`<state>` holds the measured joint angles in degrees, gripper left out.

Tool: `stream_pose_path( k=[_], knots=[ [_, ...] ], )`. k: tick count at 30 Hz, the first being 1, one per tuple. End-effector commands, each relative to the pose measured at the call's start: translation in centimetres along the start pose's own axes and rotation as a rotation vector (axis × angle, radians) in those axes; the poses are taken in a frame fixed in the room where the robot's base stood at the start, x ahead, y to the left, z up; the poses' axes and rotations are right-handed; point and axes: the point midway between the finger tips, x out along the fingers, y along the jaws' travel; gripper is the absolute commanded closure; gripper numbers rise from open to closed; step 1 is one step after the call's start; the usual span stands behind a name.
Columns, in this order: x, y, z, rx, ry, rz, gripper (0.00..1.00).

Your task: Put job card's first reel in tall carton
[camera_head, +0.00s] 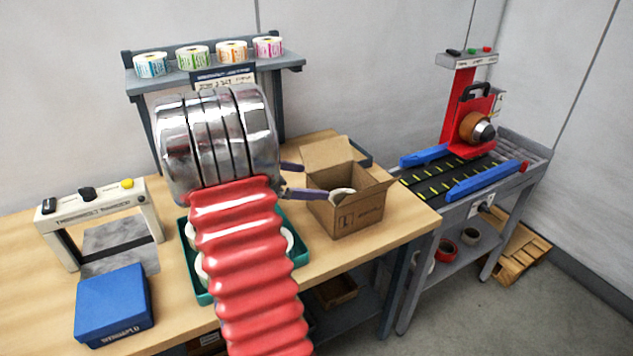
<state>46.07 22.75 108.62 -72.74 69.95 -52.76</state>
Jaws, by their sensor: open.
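An open cardboard carton (345,218) with raised flaps stands on the wooden table, right of my arm. A white curved edge (342,192), perhaps part of a reel, shows at its opening. My gripper (298,181) has two dark purple fingers spread apart at the carton's left side; the lower finger reaches over its near rim. Nothing is visible between the fingertips. Label reels stand on the back shelf: blue (151,65), green (193,57), orange (232,51) and pink (268,47). The job card cannot be made out; my arm hides part of the area below the shelf.
A teal tray (204,297) with white rolls lies under my arm. A blue box (114,304) and a cream frame (100,215) stand at left. A red machine (470,120) with blue rails is on a grey cart at right. The table's front edge is near the carton.

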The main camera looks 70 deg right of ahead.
Motion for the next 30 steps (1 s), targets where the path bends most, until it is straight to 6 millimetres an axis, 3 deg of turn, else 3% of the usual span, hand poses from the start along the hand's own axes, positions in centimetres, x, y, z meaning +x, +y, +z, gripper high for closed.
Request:
stream_pose_path(
  k=[30],
  knots=[
    [-0.95, -0.1, -0.06, 0.014, 0.009, 0.006, 0.0]
  ],
)
